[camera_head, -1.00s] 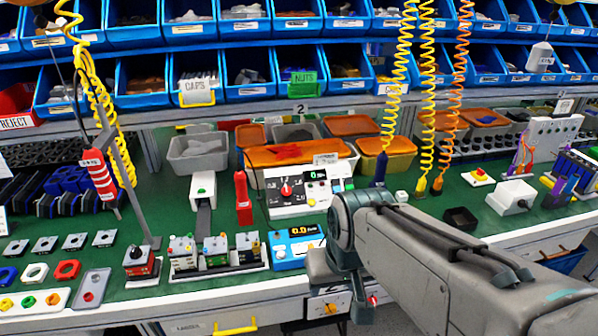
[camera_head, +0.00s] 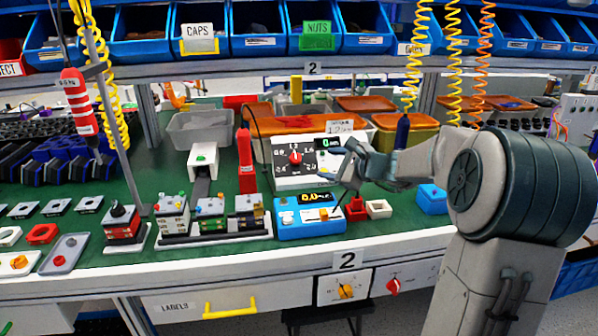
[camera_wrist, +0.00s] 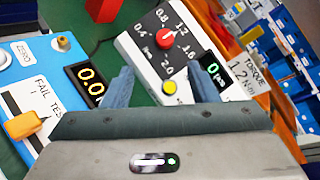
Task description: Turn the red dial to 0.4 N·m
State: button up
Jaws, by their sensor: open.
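The red dial (camera_head: 296,157) sits on a sloped white panel (camera_head: 290,182) at the middle of the bench. In the wrist view the red dial (camera_wrist: 166,39) is ringed by numbers including 0.4, 0.8, 1.2 and 2.0. Its white mark seems to point towards 1.2. The panel's small display (camera_wrist: 212,68) shows a green 0. My gripper (camera_wrist: 163,84) is open and empty, with the dial ahead between its fingers in the picture, apart from it. In the head view my gripper (camera_head: 343,163) is at the panel's right side.
A blue tester (camera_head: 308,220) with a 0.0 display stands in front of the panel. A red upright tool (camera_head: 246,160) is to the left. Small red and white blocks lie right of the tester. Another red knob (camera_head: 393,287) is on the bench front. Coiled hoses hang behind.

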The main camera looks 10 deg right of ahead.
aim_at(296, 158)
jog(key=shift+w+d+f, duration=0.1)
jog(key=shift+w+d, duration=0.15)
jog(key=shift+w, duration=0.1)
jog(key=x, duration=1.3)
jog(key=shift+w+a, duration=0.15)
jog(key=shift+w, duration=0.1)
jog(key=c, duration=1)
